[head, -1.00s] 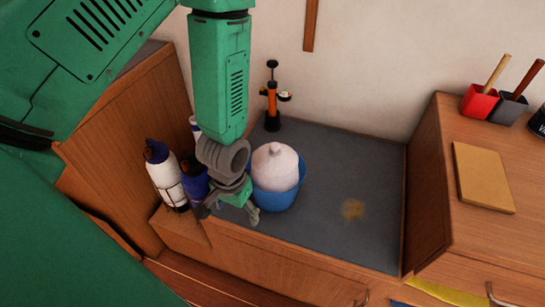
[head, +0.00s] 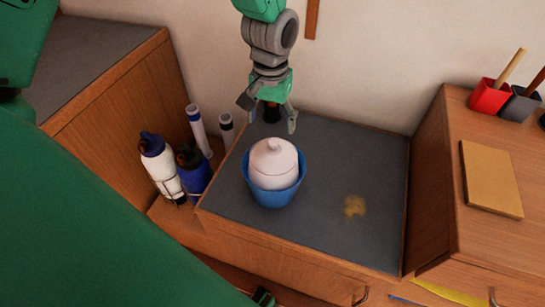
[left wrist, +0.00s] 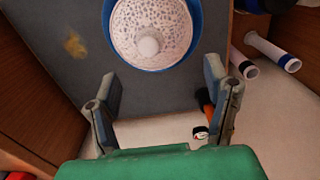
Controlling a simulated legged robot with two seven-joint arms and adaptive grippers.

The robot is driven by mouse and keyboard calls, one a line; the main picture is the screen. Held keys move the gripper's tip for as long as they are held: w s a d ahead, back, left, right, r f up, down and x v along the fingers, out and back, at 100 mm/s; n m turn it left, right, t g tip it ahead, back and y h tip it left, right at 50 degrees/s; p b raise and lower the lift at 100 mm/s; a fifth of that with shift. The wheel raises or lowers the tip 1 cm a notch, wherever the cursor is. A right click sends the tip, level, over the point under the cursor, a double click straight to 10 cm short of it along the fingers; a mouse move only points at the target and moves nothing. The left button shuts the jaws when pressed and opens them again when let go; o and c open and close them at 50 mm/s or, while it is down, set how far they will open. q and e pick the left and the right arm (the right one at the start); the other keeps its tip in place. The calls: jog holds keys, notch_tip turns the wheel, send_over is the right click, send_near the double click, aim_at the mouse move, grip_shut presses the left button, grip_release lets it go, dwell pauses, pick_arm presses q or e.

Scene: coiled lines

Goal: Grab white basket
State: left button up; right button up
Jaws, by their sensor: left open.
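The white basket (head: 273,160) is round, with a domed lid and a knob on top. It sits inside a blue bucket (head: 270,198) on the dark grey counter top. In the left wrist view the white basket (left wrist: 150,30) shows a patterned lid, and the blue rim (left wrist: 108,25) surrounds it. My left gripper (head: 267,115) is open and empty, behind and above the basket near the wall. In the left wrist view its fingers (left wrist: 160,70) are spread apart, with the basket beyond them. My right gripper is not seen.
A white bottle (head: 162,168) and a blue bottle (head: 194,175) stand left of the counter, with white tubes (head: 198,130) behind. An orange pump (left wrist: 205,103) is close to my left gripper. A yellowish stain (head: 355,206) marks the clear counter on the right.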

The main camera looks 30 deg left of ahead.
aim_at(275, 143)
pick_arm(q)
jog(key=shift+f, duration=0.5)
jog(key=f, duration=0.1)
jog(key=d+f, duration=0.1)
jog(key=f, duration=0.1)
jog(key=s+d+f+b, duration=0.1)
jog(key=shift+f, duration=0.5)
jog(key=shift+a+f, duration=0.15)
jog(key=shift+a, duration=0.4)
jog(key=c, duration=1.4)
jog(key=shift+s+d, duration=0.15)
jog(key=shift+d, duration=0.35)
grip_shut()
